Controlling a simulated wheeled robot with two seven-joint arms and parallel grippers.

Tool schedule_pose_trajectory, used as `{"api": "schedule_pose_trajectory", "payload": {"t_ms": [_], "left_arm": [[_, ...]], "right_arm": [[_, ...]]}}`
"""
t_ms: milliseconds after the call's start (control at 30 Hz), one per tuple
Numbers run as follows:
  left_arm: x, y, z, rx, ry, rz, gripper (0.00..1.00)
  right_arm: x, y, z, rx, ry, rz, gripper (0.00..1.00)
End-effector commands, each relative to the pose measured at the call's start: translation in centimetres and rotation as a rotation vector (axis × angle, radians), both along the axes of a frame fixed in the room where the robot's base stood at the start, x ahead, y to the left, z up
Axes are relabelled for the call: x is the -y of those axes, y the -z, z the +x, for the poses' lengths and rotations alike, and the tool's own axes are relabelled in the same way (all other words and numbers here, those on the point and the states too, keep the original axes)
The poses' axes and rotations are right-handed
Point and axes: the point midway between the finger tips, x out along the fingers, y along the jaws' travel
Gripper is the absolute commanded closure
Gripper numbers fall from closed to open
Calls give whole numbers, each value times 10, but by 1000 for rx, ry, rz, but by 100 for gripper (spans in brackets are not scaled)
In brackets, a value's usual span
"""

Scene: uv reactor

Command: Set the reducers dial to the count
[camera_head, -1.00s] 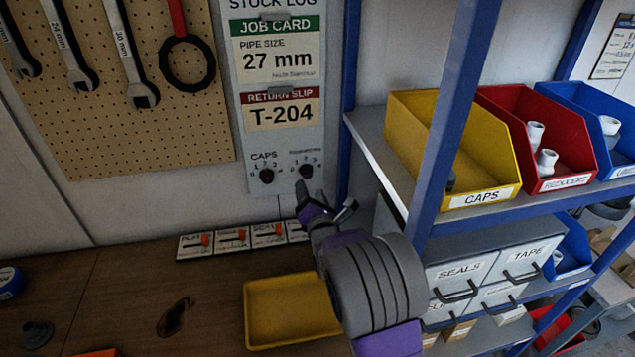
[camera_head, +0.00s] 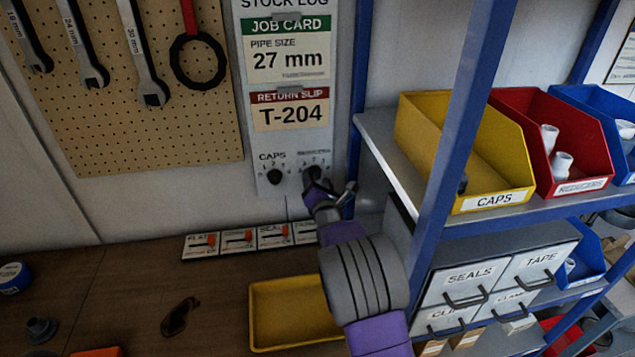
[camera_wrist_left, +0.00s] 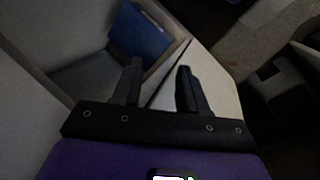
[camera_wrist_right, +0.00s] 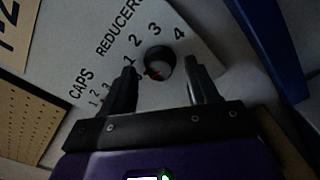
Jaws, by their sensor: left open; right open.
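The reducers dial (camera_wrist_right: 160,62) is a round dark knob on the stock log panel (camera_head: 287,140), with numbers 1 to 4 around its upper side. A red mark shows at its lower left; I cannot tell which number it points to. My right gripper (camera_wrist_right: 163,78) is open, its fingers either side of the knob in the picture; contact is unclear. In the head view the right gripper (camera_head: 328,188) partly covers the reducers dial. The red reducers bin (camera_head: 598,165) shows two pale fittings (camera_head: 555,150). My left gripper (camera_wrist_left: 158,80) is open and empty, away from the panel.
The caps dial (camera_head: 274,176) sits just left of the reducers dial. A blue shelf post (camera_head: 358,90) stands close right of the panel. The yellow caps bin (camera_head: 497,200) is on the shelf. A yellow tray (camera_head: 262,318) and several cards (camera_head: 238,240) lie on the bench below.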

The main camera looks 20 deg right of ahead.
Motion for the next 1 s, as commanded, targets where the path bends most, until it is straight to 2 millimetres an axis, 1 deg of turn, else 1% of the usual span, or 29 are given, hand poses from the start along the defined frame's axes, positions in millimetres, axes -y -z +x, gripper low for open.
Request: {"api": "schedule_pose_trajectory", "payload": {"t_ms": [67,167,433,767,1000], "left_arm": [[0,0,0,0,0,0,57],[0,0,0,0,0,0,57],[0,0,0,0,0,0,57],[0,2,0,0,0,0,57],[0,8,0,0,0,0,57]], "right_arm": [[0,0,0,0,0,0,41],[0,0,0,0,0,0,55],[0,0,0,1,-1,0,96],[0,0,0,13,0,45,97],[0,1,0,51,1,187,97]]}}
